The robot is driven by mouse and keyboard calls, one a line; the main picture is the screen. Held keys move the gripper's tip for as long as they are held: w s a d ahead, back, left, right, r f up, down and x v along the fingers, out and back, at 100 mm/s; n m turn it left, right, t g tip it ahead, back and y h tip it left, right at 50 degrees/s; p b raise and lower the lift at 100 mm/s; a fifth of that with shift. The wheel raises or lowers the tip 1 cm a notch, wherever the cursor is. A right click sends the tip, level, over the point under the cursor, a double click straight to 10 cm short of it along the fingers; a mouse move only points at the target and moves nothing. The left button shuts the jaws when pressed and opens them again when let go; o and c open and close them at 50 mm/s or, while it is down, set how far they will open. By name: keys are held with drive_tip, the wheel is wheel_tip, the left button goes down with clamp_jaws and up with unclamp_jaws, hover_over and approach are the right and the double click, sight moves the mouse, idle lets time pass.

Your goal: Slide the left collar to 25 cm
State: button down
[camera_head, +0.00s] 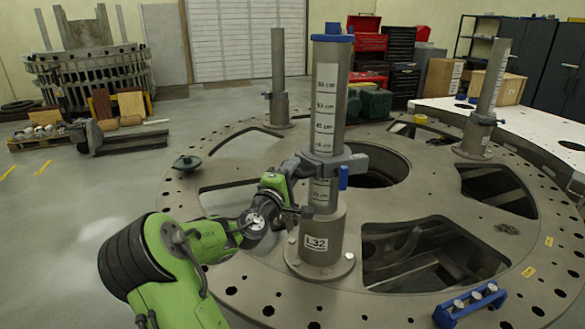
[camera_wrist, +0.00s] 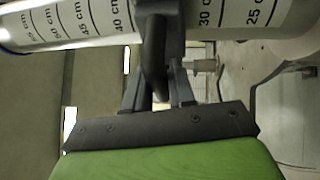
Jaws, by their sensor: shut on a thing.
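A grey upright post (camera_head: 327,100) with a blue cap and a printed cm scale stands on a flanged base marked L32. A grey collar (camera_head: 338,166) sits around its middle, with a blue piece (camera_head: 343,178) hanging at its right front. In the wrist view the collar (camera_wrist: 172,32) lies between the 40 cm and 30 cm marks and hides the scale between them. The 25 cm mark (camera_wrist: 255,16) is uncovered, on the base side. My gripper (camera_head: 298,175) is left of the post; in the wrist view its fingers (camera_wrist: 157,88) are shut on the collar's dark handle (camera_wrist: 153,70).
The post stands on a large round plate (camera_head: 235,190) with cut-outs. Other posts stand at the back (camera_head: 278,60) and right (camera_head: 492,80). A blue rack (camera_head: 470,303) lies at the front right. The post below the collar looks clear down to its base.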

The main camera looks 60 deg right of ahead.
wheel_tip(320, 180, down, 14)
drive_tip(key=b, duration=1)
drive_tip(key=shift+f, duration=0.3)
drive_tip(key=c, duration=1)
unclamp_jaws()
drive_tip(key=shift+c, duration=0.2)
drive_tip(key=shift+a, duration=0.15)
drive_tip(key=a+f+b, duration=0.1)
drive_tip(key=a+f, duration=0.1)
drive_tip(key=a, duration=1.3)
drive_tip(key=shift+a+b, duration=0.2)
drive_tip(key=shift+b, duration=0.1)
drive_tip(key=shift+f, duration=0.1)
